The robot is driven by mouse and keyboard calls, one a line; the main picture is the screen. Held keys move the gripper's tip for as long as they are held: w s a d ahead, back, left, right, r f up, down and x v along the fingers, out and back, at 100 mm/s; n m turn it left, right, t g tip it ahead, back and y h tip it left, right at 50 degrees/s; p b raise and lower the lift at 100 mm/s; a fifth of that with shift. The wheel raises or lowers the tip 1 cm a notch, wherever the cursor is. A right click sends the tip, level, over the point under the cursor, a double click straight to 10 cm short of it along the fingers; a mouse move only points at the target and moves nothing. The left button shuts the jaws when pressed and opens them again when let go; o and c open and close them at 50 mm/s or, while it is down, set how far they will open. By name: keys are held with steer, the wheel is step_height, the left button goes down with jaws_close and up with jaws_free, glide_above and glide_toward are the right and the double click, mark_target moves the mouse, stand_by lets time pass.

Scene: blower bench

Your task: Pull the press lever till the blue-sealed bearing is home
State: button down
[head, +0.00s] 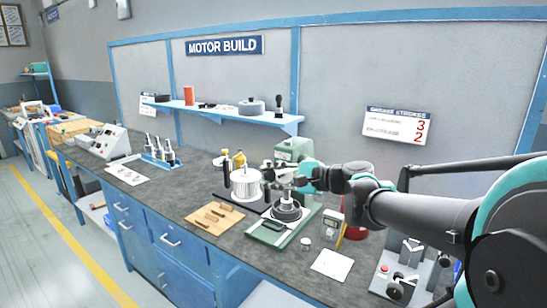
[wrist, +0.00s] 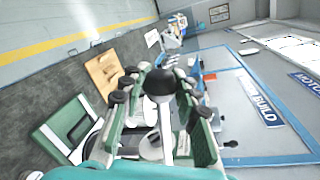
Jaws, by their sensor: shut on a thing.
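The green press (head: 296,148) stands on the bench, partly hidden behind my gripper (head: 298,177). A dark round part (head: 288,211) sits on the press's green base (head: 267,237). I cannot make out a blue seal or how deep the bearing sits. In the wrist view, the lever's black ball knob (wrist: 158,84) and pale rod (wrist: 167,130) lie between the fingers of my gripper (wrist: 155,92). My gripper is shut on the lever. The knob itself cannot be seen in the head view.
A white ribbed cylinder (head: 245,186) stands close left of the press. A wooden board (head: 214,217) lies in front of it. A small meter (head: 332,222) and a white sheet (head: 332,264) are to the right. A shelf (head: 230,114) runs along the back panel.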

steer(key=shift+s+a+f+n, duration=0.15)
steer(key=shift+f+n, duration=0.55)
steer(key=shift+f, duration=1.1)
steer(key=c, duration=1.1)
jaws_free()
steer(key=shift+s+d, duration=0.1)
steer(key=shift+d, duration=0.1)
steer(key=shift+v, duration=5.85)
steer(key=shift+s+a+r, duration=0.1)
steer(key=shift+s, duration=0.1)
